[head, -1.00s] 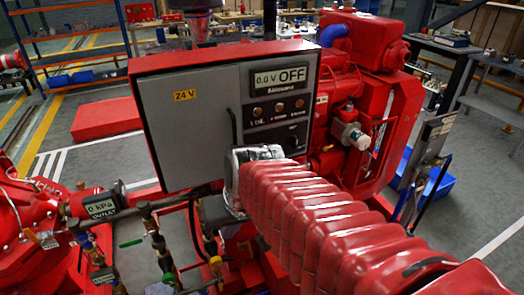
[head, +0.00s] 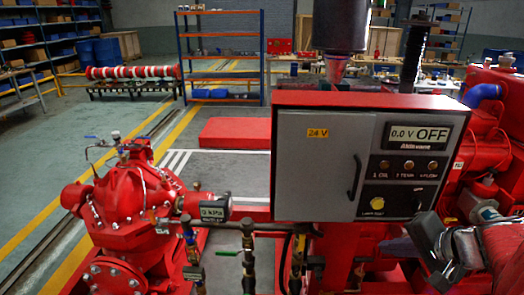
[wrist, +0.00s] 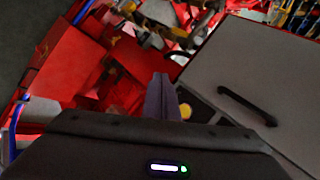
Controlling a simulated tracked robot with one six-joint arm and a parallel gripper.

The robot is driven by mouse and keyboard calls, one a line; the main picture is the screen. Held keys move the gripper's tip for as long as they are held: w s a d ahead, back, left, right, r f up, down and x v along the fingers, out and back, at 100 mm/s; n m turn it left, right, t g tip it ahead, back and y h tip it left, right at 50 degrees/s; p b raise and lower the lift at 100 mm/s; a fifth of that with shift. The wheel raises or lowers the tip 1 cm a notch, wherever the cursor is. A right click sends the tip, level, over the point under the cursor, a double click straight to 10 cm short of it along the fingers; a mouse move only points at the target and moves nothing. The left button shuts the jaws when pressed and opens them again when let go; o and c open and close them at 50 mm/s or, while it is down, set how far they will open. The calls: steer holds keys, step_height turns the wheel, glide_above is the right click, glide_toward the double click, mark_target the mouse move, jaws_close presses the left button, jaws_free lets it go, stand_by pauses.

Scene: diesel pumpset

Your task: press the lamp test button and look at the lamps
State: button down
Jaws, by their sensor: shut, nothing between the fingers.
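The grey-doored control box (head: 315,165) has a red top and a display (head: 417,134) reading 0.0 V OFF. Three small lamps, left (head: 383,164), middle (head: 408,165) and right (head: 433,165), sit in a row under the display and look dull, not clearly lit. The yellow lamp test button (head: 377,203) is below them, uncovered in the head view. My gripper (head: 398,246) is shut and empty, below and right of the button in that view. In the wrist view its closed fingers (wrist: 163,100) appear just left of the yellow button (wrist: 186,111); contact cannot be told.
A black door handle (head: 355,175) sticks out left of the lamps. A black knob or key switch (head: 417,204) is right of the button. Red engine parts (head: 493,120) crowd the right side.

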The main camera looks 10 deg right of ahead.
mark_target(378, 204)
steer(key=shift+d+r+m+t, duration=0.5)
steer(key=shift+d+r, duration=0.25)
steer(key=shift+d, duration=0.3)
steer(key=shift+w, duration=0.15)
steer(key=w+d, duration=0.2)
steer(key=w, duration=0.6)
steer(key=shift+d, duration=0.2)
steer(key=shift+w, duration=0.2)
stand_by(1.3)
steer(key=shift+w, duration=0.3)
